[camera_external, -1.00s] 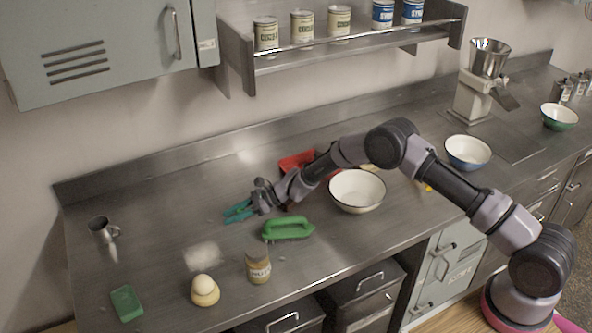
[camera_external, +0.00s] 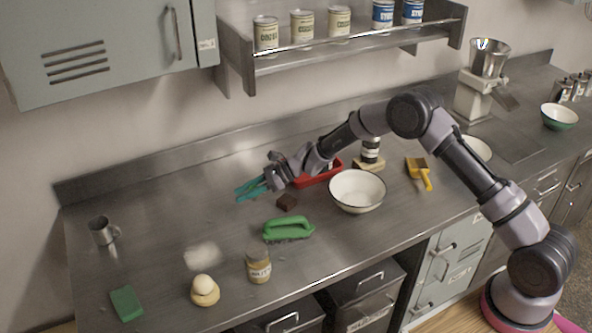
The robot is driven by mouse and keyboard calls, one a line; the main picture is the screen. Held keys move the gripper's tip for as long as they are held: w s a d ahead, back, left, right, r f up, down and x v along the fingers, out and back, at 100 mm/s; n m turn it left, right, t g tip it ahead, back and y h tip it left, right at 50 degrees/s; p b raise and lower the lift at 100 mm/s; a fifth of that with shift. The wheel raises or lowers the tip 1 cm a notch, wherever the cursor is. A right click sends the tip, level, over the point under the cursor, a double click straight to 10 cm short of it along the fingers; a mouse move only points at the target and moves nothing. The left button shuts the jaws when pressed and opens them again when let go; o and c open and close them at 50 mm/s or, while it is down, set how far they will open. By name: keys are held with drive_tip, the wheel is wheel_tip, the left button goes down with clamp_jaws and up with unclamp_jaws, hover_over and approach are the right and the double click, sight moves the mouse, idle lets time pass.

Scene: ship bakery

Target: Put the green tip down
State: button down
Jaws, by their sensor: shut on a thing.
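My gripper (camera_external: 246,191) is above the left-middle part of the steel counter. Its end shows teal prongs that point left, and it is shut. The green tip is too small to make out apart from these prongs. The held end is clear of the nearby objects, and it looks raised above the counter, though its exact height is hard to judge.
A dark brown block (camera_external: 287,202) and a green-handled brush (camera_external: 289,229) lie below and right of my gripper. A red tray (camera_external: 322,175) and white bowl (camera_external: 357,191) stand to the right. A jar (camera_external: 258,267) is in front.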

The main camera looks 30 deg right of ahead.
drive_tip(key=s+d, duration=0.8)
drive_tip(key=d, duration=0.4)
hover_over(343, 245)
wheel_tip(343, 245, down, 4)
drive_tip(key=shift+f, duration=0.1)
drive_tip(key=shift+w+f, duration=0.1)
drive_tip(key=shift+f, duration=2.25)
drive_tip(key=shift+f, duration=0.1)
drive_tip(key=c, duration=0.6)
unclamp_jaws()
